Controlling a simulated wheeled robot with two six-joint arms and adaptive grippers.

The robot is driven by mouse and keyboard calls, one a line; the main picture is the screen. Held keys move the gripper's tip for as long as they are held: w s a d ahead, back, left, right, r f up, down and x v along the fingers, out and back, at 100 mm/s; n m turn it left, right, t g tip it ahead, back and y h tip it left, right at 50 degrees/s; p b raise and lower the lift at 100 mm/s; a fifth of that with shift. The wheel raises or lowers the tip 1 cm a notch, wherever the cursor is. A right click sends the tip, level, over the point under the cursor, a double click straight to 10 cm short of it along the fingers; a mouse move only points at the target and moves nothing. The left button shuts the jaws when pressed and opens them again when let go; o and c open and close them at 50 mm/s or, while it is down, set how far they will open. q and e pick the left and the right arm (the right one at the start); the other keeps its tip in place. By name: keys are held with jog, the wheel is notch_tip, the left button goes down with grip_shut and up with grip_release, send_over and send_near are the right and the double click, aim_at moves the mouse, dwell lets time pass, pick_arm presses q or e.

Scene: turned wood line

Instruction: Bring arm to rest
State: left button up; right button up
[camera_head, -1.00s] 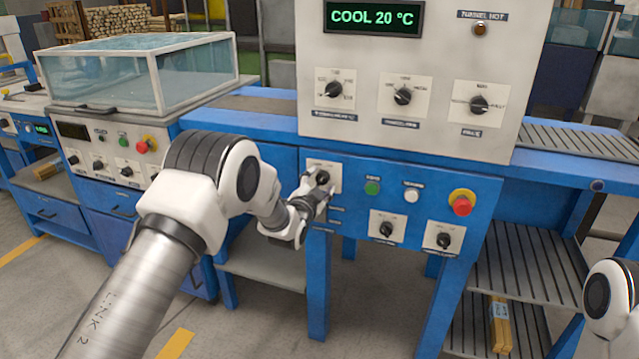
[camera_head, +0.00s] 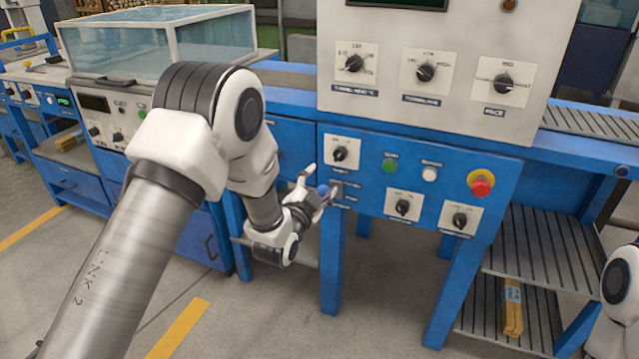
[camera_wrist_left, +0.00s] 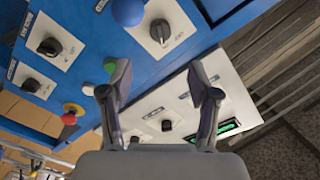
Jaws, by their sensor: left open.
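My left arm (camera_head: 150,240) reaches in from the left in the head view. Its gripper (camera_head: 319,180) is open and empty, in front of the blue lower panel (camera_head: 370,215), just below and left of a black selector knob (camera_head: 340,155). A round blue knob (camera_head: 323,190) shows between the fingers in the head view; whether they touch it I cannot tell. In the left wrist view the open fingers (camera_wrist_left: 160,95) stand well apart, and the blue knob (camera_wrist_left: 128,12) lies above them at the top edge. My right arm (camera_head: 615,300) shows only as a link at the right edge.
The panel also carries a green button (camera_head: 390,165), a white button (camera_head: 429,174), a red stop button (camera_head: 481,184) and more selectors. A glass-sided tank (camera_head: 160,45) stands at left. Wood pieces (camera_head: 512,308) lie on the lower shelf (camera_head: 545,290). Floor in front is clear.

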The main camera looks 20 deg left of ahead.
dwell(0.3)
pick_arm(q)
jog(key=s+f+g, duration=0.2)
jog(key=s+f, duration=0.2)
jog(key=f, duration=0.4)
jog(key=s+f+g, duration=0.2)
jog(key=s+f, duration=0.1)
jog(key=f, duration=0.5)
jog(key=s+a+f+n+g, duration=0.15)
jog(key=s+f+g, duration=0.25)
jog(key=s+f, duration=0.55)
jog(key=s+f+n+g, duration=0.3)
jog(key=s+f+g, duration=0.25)
jog(key=s, duration=0.75)
jog(key=s+f+n+g, duration=0.1)
jog(key=s+n+g, duration=0.3)
jog(key=s, duration=1)
notch_tip(320, 180, up, 20)
jog(key=n+p, duration=0.1)
jog(key=p, duration=1.9)
jog(key=shift+d+f+y, duration=0.15)
jog(key=shift+y, duration=0.15)
jog(key=shift+g, duration=0.25)
